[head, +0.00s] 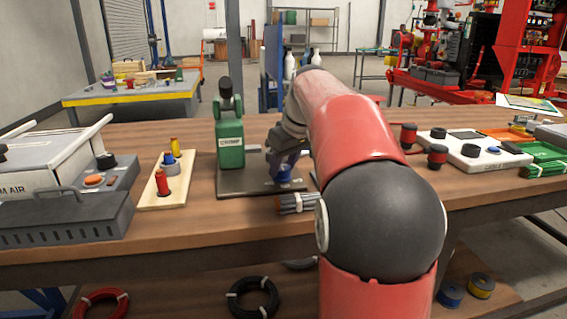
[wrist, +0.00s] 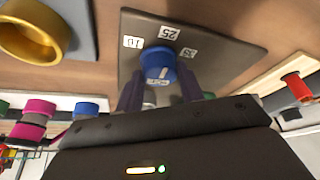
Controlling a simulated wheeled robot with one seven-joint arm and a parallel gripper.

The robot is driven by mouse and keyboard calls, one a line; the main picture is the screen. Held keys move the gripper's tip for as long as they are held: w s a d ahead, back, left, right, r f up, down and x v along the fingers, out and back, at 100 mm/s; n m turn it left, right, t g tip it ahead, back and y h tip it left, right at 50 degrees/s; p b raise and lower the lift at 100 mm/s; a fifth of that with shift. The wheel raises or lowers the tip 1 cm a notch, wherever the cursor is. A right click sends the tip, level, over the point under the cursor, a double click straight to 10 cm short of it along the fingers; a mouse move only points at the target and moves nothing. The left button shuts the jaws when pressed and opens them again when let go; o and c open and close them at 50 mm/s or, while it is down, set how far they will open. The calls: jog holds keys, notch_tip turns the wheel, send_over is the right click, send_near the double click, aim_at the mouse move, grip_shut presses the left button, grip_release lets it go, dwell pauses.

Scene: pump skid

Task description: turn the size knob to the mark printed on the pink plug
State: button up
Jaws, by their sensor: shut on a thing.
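The blue size knob (wrist: 157,66) stands on a dark plate, with a short white line on it. Printed labels surround it: 10 at its left, 25 above it, and a third at its right that looks like 35. My gripper (wrist: 160,86) has one finger on each side of the knob and is shut on it. In the head view my gripper (head: 287,153) comes down on the knob beside the green crimp press (head: 230,145). A pink piece with a grey band, likely the pink plug (wrist: 40,106), is at the left of the wrist view; no mark is readable on it.
A wooden board (head: 150,198) with red, blue and yellow plugs lies left of the press. A grey machine (head: 65,190) is at the far left. A bundle of dark rods (head: 296,203) lies close in front of the plate. A white device (head: 470,153) stands right.

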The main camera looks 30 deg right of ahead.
dwell(0.4)
jog(key=o, duration=1)
jog(key=v, duration=0.7)
jog(key=shift+s+r, duration=0.2)
jog(key=shift+r, duration=0.15)
